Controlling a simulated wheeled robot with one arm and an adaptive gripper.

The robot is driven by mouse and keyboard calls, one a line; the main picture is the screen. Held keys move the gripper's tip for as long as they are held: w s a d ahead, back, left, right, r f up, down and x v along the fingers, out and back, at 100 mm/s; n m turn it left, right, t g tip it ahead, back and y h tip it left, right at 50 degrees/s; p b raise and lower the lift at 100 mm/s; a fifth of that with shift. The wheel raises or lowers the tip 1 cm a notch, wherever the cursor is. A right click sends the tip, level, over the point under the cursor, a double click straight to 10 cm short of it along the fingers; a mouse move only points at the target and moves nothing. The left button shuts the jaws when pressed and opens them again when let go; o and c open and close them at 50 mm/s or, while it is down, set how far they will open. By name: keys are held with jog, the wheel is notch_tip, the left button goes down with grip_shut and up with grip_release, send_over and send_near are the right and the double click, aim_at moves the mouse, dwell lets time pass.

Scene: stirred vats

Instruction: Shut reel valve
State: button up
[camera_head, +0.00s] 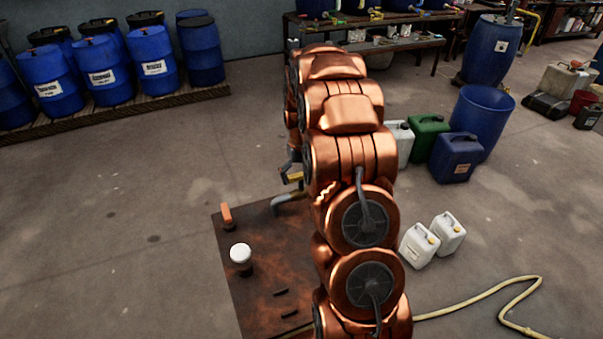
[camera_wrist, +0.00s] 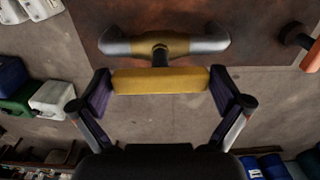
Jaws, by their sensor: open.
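A valve with a yellow bar handle (camera_wrist: 160,81) sits on a grey pipe with a brass middle (camera_wrist: 165,44) in the wrist view. I take it to be the reel valve; no label shows. My gripper (camera_wrist: 164,92) is open, with one finger at each end of the yellow handle. The finger pads are very close to the handle's ends; I cannot tell whether they touch. In the head view the pipe (camera_head: 287,198) and a bit of the yellow handle (camera_head: 294,177) show beside my arm, which hides much of the plate.
A rusty brown plate (camera_head: 260,235) carries an orange-handled part (camera_head: 226,213) and a white-capped stub (camera_head: 240,255). White canisters (camera_head: 420,244) and a blue canister (camera_head: 456,157) stand to the right. A yellow hose (camera_head: 480,297) lies on the floor. The floor at left is clear.

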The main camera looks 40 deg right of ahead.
jog(key=c, duration=0.8)
jog(key=shift+f, duration=0.1)
